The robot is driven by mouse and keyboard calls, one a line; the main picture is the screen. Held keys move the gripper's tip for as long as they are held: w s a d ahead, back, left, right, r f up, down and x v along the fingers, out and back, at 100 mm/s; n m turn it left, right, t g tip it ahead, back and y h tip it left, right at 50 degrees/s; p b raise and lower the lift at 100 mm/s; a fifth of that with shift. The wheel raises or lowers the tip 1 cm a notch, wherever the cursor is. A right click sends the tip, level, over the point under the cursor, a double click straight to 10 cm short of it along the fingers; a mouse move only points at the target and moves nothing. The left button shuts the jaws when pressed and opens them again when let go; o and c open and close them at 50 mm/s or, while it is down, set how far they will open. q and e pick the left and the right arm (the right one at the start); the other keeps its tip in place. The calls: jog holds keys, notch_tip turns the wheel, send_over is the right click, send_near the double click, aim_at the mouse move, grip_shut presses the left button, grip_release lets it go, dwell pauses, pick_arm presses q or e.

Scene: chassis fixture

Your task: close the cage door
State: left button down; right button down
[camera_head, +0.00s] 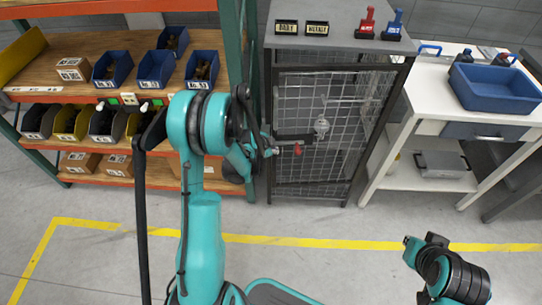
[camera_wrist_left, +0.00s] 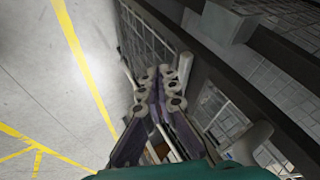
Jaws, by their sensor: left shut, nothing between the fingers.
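The cage (camera_head: 261,120) is a dark-framed cabinet with wire mesh and a grey top, standing in the middle of the head view. Its mesh door (camera_head: 335,165) faces me, with a dark latch bar and a small red part (camera_head: 297,150) at mid-height. I cannot tell whether the door sits flush or slightly ajar. My left gripper (camera_head: 270,147) is at the left side of the door front, close to the latch bar. In the left wrist view its fingers (camera_wrist_left: 160,88) are together and empty, with mesh (camera_wrist_left: 145,35) beyond them. Contact with the door is unclear.
A wooden shelf (camera_head: 88,75) with blue, black and yellow bins stands at the left. A white bench (camera_head: 420,85) with a blue tray (camera_head: 495,88) stands at the right. Red and blue tools and label plates sit on the cage top. The floor in front is clear, crossed by yellow lines.

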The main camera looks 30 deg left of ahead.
pick_arm(q)
jog(key=shift+w+a+r, duration=0.1)
jog(key=shift+w+a, duration=0.45)
jog(key=shift+w, duration=0.35)
jog(key=w+a, duration=0.1)
jog(key=w, duration=0.1)
jog(key=shift+w+a, duration=0.35)
